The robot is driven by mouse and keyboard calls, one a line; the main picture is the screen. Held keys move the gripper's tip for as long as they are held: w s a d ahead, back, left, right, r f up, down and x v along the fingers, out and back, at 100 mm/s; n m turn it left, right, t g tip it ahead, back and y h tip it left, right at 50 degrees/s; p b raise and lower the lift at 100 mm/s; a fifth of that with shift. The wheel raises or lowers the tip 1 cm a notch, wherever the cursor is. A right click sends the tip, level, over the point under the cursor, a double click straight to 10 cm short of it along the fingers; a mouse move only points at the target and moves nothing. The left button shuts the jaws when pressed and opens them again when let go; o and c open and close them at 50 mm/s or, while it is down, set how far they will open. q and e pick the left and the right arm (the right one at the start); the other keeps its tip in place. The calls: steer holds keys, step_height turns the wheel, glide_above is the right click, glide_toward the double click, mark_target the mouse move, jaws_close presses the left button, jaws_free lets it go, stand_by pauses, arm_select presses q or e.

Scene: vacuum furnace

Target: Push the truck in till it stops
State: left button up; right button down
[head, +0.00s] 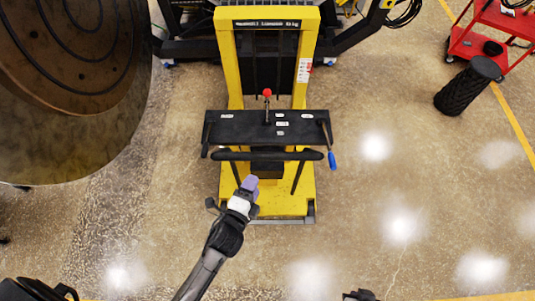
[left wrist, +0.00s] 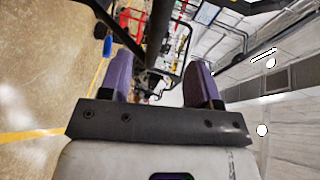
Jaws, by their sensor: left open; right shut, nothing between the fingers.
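The yellow truck (head: 228,60) stands upright in the middle of the head view, with a black panel (head: 240,127) and a black push bar (head: 268,155) across its near side. My left gripper (head: 250,184), with purple fingers, is open at the near side of the bar, left of its middle. In the left wrist view the fingers (left wrist: 160,82) stand apart, and a black bar (left wrist: 158,32) shows just beyond and between them. I cannot tell if they touch it. My right gripper (head: 358,295) is shut, a small dark shape cut off at the bottom edge.
A red-knobbed lever (head: 267,93) and a blue-gripped lever (head: 332,160) are on the truck. A large round dark plate (head: 70,80) fills the upper left. Dark framework (head: 195,48) stands behind the truck. A black cylinder (head: 468,86) and red cart (head: 490,35) are at right.

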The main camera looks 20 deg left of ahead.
mark_target(266, 160)
arm_select(q)
steer(key=w, duration=0.4)
steer(key=w+f, duration=0.1)
steer(key=w, duration=0.3)
steer(key=w+f, duration=0.1)
steer(key=w, duration=0.3)
steer(key=shift+w+f+p, duration=0.1)
steer(key=shift+w+p, duration=0.05)
steer(key=shift+p, duration=0.15)
steer(key=shift+c, duration=0.3)
jaws_close()
